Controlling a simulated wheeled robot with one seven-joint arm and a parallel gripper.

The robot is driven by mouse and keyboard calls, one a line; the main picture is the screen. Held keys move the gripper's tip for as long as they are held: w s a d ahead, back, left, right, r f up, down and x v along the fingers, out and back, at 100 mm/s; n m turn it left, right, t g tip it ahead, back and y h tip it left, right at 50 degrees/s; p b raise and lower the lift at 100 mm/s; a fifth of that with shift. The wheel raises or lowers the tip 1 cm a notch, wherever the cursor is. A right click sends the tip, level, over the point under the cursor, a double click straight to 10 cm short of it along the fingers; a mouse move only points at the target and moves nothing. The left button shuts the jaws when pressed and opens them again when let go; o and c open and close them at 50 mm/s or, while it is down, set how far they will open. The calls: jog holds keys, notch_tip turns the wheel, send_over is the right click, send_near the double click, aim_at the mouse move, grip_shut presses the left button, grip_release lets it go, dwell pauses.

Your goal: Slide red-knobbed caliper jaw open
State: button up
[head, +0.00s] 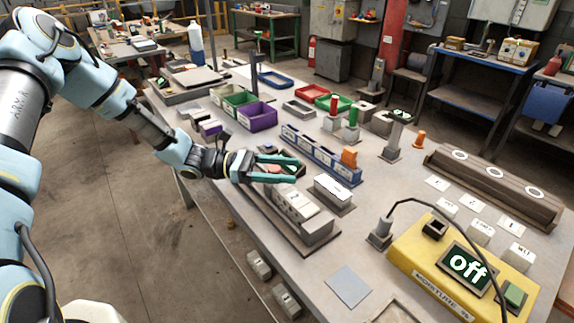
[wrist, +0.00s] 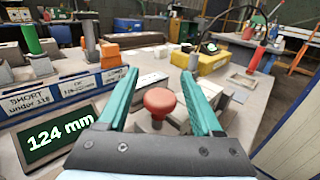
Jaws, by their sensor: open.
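The red knob (wrist: 160,102) of the caliper stands on a short stem and shows between my fingers in the wrist view, with a gap on each side. In the head view the knob (head: 273,169) is partly hidden by my gripper. My gripper (head: 290,170) is open, its teal fingers reaching over the caliper's far end; the fingers also show in the wrist view (wrist: 155,76). A display (wrist: 60,133) beside the knob reads 124 mm. A pale grey block (head: 298,205) lies along the caliper's dark base (head: 262,217). The jaw's exact position is unclear.
A blue labelled rack (head: 318,155) holding an orange block (head: 349,157) stands just beyond the caliper. A white-topped block (head: 333,190) sits to its right. A yellow moisture unit (head: 415,262) reading "off" stands at the front right. Green (head: 240,103) and purple bins (head: 257,117) stand behind.

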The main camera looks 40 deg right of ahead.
jog(key=shift+s+d, duration=0.2)
jog(key=shift+s, duration=0.05)
grip_shut()
dwell(0.4)
dwell(0.9)
